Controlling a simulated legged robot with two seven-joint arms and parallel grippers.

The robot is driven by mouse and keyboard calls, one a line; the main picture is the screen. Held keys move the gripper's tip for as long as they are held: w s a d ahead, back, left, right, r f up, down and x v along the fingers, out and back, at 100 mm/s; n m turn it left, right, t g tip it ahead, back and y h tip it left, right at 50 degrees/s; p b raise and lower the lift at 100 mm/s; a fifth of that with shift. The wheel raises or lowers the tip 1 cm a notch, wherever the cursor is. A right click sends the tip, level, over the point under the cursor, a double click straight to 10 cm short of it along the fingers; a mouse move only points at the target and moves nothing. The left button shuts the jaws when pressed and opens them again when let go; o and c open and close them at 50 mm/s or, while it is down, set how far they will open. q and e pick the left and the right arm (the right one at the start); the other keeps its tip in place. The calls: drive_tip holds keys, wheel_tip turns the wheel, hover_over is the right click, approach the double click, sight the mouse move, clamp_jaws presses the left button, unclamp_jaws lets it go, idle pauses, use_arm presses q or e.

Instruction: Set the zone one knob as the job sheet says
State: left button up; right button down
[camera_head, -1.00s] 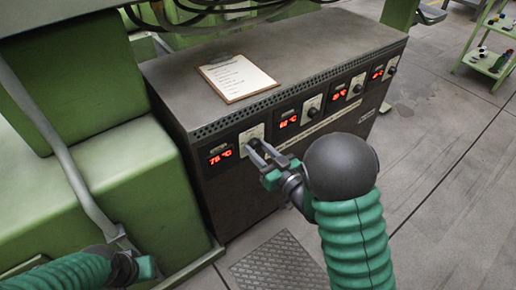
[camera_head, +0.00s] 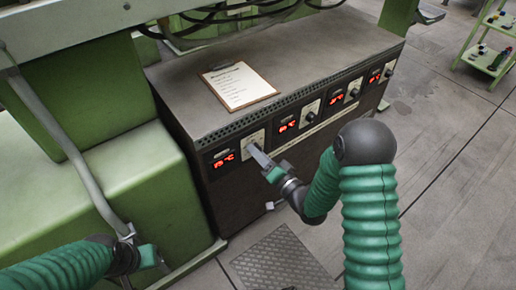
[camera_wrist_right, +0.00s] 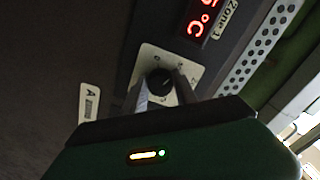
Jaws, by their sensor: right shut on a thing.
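The zone one knob (camera_wrist_right: 158,82) is black and sits on a pale dial plate (camera_wrist_right: 150,60) under a red display (camera_wrist_right: 200,18) labelled Zone 1. My right gripper (camera_wrist_right: 165,88) is shut on the knob, one finger on each side. In the head view my right gripper (camera_head: 254,152) covers the knob at the leftmost panel, where the red display (camera_head: 222,159) seems to read 75 °C. The job sheet (camera_head: 238,84) lies on a clipboard on the cabinet top; its text is too small to read. My left gripper (camera_head: 140,260) is low at the left, away from the cabinet; its jaws are unclear.
The dark cabinet (camera_head: 290,40) has more displays and knobs (camera_head: 310,116) in a row to the right. Green machine housing (camera_head: 120,180) stands close on the left. A green cart (camera_head: 490,55) is far right.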

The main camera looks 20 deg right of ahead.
drive_tip(key=m+p, duration=0.9)
drive_tip(key=m, duration=1.5)
drive_tip(key=shift+d+f+m+p, duration=0.1)
drive_tip(key=shift+d+m+p, duration=0.05)
drive_tip(key=shift+m+p, duration=0.25)
drive_tip(key=c, duration=1.3)
unclamp_jaws()
drive_tip(key=shift+c, duration=0.2)
drive_tip(key=o, duration=0.4)
